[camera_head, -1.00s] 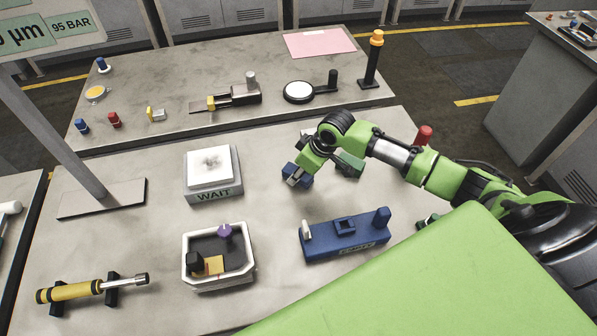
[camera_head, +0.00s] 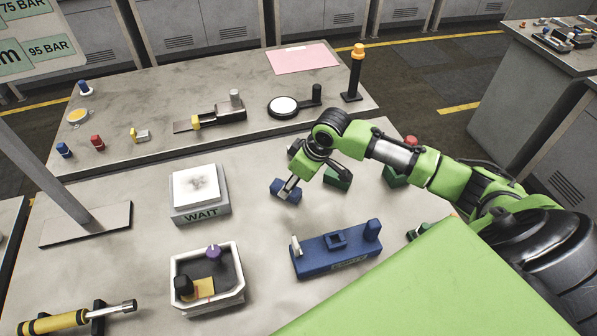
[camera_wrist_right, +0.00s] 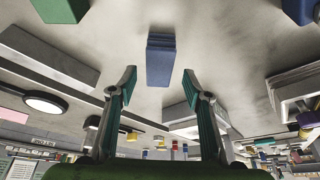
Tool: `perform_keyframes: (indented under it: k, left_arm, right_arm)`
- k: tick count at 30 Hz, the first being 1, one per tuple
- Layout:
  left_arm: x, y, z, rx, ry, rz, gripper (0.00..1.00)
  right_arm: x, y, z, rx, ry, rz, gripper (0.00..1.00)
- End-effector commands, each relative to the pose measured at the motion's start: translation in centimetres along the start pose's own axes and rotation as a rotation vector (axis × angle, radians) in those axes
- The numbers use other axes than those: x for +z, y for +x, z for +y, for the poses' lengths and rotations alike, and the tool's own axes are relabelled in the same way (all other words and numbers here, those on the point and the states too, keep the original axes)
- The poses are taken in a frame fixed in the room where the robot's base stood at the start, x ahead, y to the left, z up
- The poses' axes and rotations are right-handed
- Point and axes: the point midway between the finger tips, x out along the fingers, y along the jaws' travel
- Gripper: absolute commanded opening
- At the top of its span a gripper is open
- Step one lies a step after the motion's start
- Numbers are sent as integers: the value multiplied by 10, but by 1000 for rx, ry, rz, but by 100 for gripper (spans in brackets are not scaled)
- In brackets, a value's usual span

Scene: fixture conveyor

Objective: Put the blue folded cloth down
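The blue folded cloth (camera_head: 279,188) lies on the near grey table, left of a dark green folded piece. In the right wrist view the cloth (camera_wrist_right: 160,62) is a layered blue block, just beyond and between my fingertips, with a gap on both sides. My right gripper (camera_head: 289,170) is directly over and beside the cloth, and one finger overlaps it in the head view. In the wrist view the two fingers of the right gripper (camera_wrist_right: 158,76) stand wide apart with nothing between them. My left gripper is not in view.
Dark green pieces (camera_head: 337,180) lie close right of the cloth. A blue fixture (camera_head: 330,258) stands in front, a WAIT block (camera_head: 200,214) to the left, and a white-rimmed tray (camera_head: 240,262) front left. The table between the WAIT block and the cloth is clear.

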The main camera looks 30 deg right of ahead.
Motion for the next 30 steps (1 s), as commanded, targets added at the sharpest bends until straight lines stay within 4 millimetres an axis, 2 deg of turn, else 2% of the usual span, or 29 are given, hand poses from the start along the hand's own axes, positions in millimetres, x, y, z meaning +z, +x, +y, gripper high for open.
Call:
perform_keyframes:
  k: [6,12,30]
  left_arm:
    - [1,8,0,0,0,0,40]
    - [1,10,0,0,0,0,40]
    - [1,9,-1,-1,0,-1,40]
  right_arm:
    - [0,-46,1,5,-4,3,45]
    - [-1,-68,1,2,-1,4,45]
    - [-2,-73,0,2,-1,5,45]
